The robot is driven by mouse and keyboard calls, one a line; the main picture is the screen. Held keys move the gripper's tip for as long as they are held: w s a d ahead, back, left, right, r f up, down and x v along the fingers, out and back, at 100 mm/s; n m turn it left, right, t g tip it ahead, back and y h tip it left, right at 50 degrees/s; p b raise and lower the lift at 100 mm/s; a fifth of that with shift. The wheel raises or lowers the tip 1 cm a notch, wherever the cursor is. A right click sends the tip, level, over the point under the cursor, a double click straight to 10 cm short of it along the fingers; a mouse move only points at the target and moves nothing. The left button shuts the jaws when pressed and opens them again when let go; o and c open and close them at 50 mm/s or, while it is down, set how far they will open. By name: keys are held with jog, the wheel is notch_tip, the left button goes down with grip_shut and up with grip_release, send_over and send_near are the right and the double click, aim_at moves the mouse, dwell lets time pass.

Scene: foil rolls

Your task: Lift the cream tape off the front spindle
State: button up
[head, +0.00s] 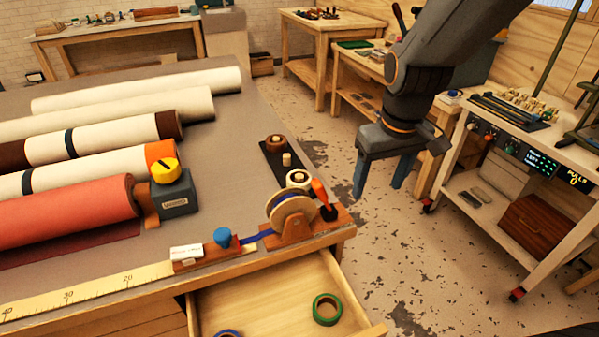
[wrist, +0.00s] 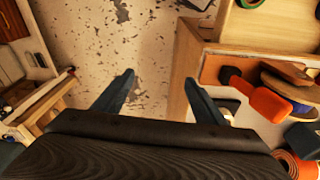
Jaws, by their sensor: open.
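The cream tape (head: 298,178) sits low on the front spindle of a dark spindle board (head: 270,164), near the right end of the workbench. My gripper (head: 379,188) hangs open and empty with its fingers down, right of the bench edge and over the floor. It is well apart from the tape. In the wrist view my gripper (wrist: 160,80) is open over bare floor. A pale bit shows beside the right finger there, but I cannot tell whether it is the tape. A dark brown tape (head: 275,143) is on the rear spindle.
A dispenser wheel (head: 293,217) and an orange handle (head: 321,191) stand just in front of the tape. An open drawer (head: 280,295) juts out below, holding a green tape ring (head: 327,309). A trolley (head: 515,170) stands at right. Floor between is clear.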

jog(key=w+a+r+n, duration=0.2)
jog(key=w+a+n, duration=0.1)
jog(key=a, duration=0.4)
notch_tip(320, 180, up, 4)
jog(key=n+g, duration=0.2)
jog(key=n, duration=0.3)
send_over(299, 175)
jog(key=shift+s, duration=0.3)
jog(key=shift+a+f+n, duration=0.1)
jog(key=shift+a+n, duration=0.1)
jog(key=shift+n, duration=0.1)
jog(key=shift+f, duration=0.35)
jog(key=shift+w+d+f+p, duration=0.1)
jog(key=shift+f+p, duration=0.45)
jog(key=shift+f, duration=1.15)
jog(key=shift+w+d+f+p, duration=0.1)
jog(key=shift+f+p, duration=0.4)
jog(key=shift+f, duration=1.15)
jog(key=c, duration=1.1)
